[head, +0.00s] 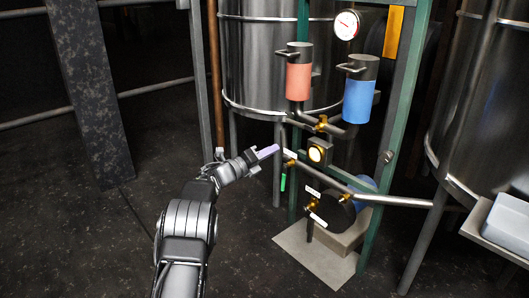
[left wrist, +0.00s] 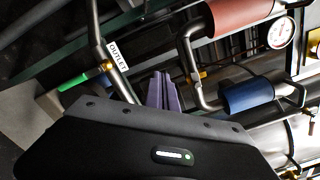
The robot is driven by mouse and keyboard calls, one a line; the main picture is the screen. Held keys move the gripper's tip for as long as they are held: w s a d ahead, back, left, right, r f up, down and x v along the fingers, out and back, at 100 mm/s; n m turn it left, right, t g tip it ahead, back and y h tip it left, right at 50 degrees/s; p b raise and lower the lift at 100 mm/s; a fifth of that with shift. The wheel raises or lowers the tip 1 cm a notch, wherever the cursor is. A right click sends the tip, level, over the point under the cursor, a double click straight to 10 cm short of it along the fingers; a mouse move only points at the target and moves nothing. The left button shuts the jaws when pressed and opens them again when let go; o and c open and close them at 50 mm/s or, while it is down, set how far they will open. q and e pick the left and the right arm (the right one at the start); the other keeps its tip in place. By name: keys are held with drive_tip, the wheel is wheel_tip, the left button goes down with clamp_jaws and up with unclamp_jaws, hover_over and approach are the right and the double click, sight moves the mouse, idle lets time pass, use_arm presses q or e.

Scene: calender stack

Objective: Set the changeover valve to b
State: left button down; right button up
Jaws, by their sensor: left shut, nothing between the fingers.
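My left gripper (head: 268,152) shows in the head view in front of the pipework, its purple fingers shut and empty. The fingers also show in the left wrist view (left wrist: 163,90). A brass valve body (head: 321,124) sits on the pipe between a red canister (head: 299,78) and a blue canister (head: 361,98), right of and above my gripper, apart from it. It looks like the changeover valve, but its handle position and any a or b mark cannot be made out. The canisters also show in the left wrist view, red (left wrist: 240,12) and blue (left wrist: 248,95). My right gripper is not in view.
A pipe labelled OUTLET (left wrist: 118,55) has a green handle (left wrist: 72,83). Steel tanks (head: 262,60) stand behind and right.

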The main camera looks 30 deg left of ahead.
use_arm(q)
drive_tip(key=shift+v, duration=1.4)
